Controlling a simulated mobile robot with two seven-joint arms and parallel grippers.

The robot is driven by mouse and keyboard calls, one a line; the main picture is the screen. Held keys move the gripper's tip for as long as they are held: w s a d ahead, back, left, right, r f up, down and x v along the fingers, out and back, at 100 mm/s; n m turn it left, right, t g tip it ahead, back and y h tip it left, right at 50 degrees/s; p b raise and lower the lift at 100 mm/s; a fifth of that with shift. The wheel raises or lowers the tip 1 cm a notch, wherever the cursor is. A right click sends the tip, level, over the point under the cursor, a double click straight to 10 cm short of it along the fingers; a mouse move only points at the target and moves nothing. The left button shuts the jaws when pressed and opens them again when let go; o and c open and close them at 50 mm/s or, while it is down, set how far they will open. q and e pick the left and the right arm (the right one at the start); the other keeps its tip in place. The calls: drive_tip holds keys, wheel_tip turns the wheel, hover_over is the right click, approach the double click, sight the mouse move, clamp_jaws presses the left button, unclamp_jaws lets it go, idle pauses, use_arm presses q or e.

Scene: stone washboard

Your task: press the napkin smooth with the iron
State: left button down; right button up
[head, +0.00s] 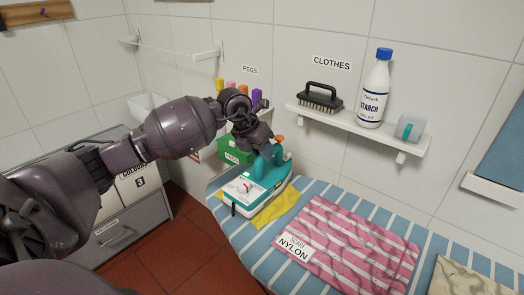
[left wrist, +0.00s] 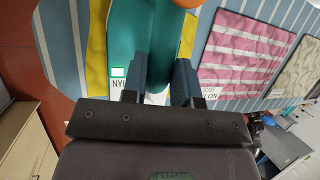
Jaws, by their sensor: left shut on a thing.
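The teal and white iron (head: 262,186) rests on the yellow napkin (head: 274,212) at the left end of the striped ironing board in the head view. The napkin lies mostly under the iron, with yellow parts showing around it. My left gripper (head: 266,150) is above the iron and shut on its teal handle. In the left wrist view the two fingers of the left gripper (left wrist: 155,85) stand on either side of the teal iron (left wrist: 150,30), and yellow napkin (left wrist: 97,50) shows beside it. My right gripper is not in view.
A pink striped scarf (head: 350,245) with a NYLON label lies right of the iron on the blue striped board (head: 330,190). A beige cloth (head: 465,275) lies further right. A wall shelf (head: 360,130) holds a brush (head: 320,98) and a starch bottle (head: 375,90). A green pegs box (head: 232,152) stands behind.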

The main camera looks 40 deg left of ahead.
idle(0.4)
use_arm(q)
drive_tip(key=shift+r+p, duration=1.2)
drive_tip(key=shift+r, duration=1.45)
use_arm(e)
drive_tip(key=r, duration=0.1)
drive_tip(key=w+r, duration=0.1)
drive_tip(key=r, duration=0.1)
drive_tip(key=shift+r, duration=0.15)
use_arm(q)
drive_tip(key=shift+d, duration=0.1)
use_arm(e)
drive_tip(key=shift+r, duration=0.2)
